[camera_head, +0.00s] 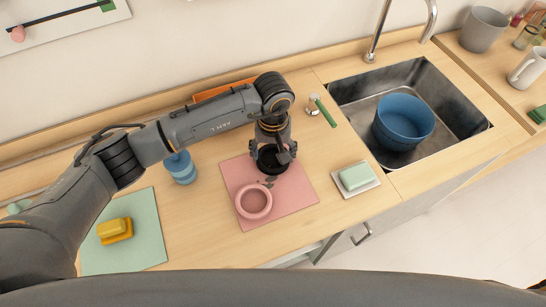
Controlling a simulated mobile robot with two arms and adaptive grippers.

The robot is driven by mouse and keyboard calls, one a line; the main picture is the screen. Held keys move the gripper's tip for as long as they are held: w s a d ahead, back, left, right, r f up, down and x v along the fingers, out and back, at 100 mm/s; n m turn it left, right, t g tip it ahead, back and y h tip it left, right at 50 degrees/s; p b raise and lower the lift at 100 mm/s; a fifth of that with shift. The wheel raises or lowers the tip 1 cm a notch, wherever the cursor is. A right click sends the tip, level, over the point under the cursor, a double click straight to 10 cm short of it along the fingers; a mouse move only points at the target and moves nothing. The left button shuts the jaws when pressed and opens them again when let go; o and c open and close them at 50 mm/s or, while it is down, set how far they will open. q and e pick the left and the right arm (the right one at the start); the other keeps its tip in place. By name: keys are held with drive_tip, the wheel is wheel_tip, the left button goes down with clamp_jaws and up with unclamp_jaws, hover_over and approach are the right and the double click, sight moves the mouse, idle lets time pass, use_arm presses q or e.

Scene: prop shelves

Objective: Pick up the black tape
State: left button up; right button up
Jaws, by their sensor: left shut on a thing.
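My left gripper (284,157) reaches down from above over the pink mat (295,200). It is shut on the black tape (268,165), a dark round ring that shows under the fingers near the mat's upper part. The gripper hides part of the tape, and I cannot tell whether the tape touches the mat. My right gripper is not in view.
A pink round dish (254,215) sits on the mat just below the tape. Right of it are a soap on a dish (356,177) and a sink (455,110) holding a blue bowl (402,120). A blue container (181,168) and yellow block (114,230) stand left.

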use_arm(q)
drive_tip(key=shift+r, duration=0.1)
drive_tip(key=shift+r+b, duration=0.2)
drive_tip(key=shift+b, duration=0.15)
wheel_tip(320, 180, up, 2)
drive_tip(key=shift+w+r+b, duration=0.1)
drive_tip(key=shift+b, duration=0.8)
drive_tip(key=s+d+r+b, duration=0.4)
drive_tip(key=s+d+r, duration=0.2)
drive_tip(key=s+r, duration=0.4)
drive_tip(key=s, duration=0.2)
drive_tip(key=shift+s+d, duration=0.3)
drive_tip(key=shift+r, duration=0.1)
